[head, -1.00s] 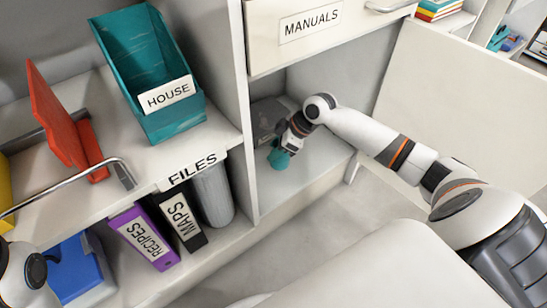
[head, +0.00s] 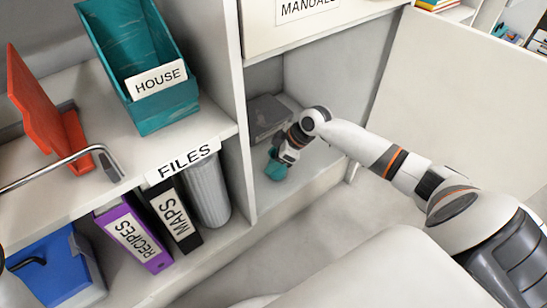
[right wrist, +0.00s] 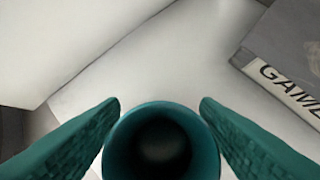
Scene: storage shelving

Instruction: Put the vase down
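The teal vase (head: 275,171) is low in the open cubby under the MANUALS drawer in the head view. In the right wrist view its round, dark mouth (right wrist: 162,145) faces the camera, between two textured teal fingers. My right gripper (head: 283,158) holds the vase from above, a finger pressed close on each side. The vase's base is hidden in the wrist view. I cannot tell whether it touches the cubby floor (head: 310,172).
A grey box labelled GAME (right wrist: 285,75), its label cut off, stands behind the vase in the cubby (head: 265,115). A divider wall (head: 232,110) is on the left. Bare floor shows to the right of the vase. The MANUALS drawer (head: 330,25) overhangs.

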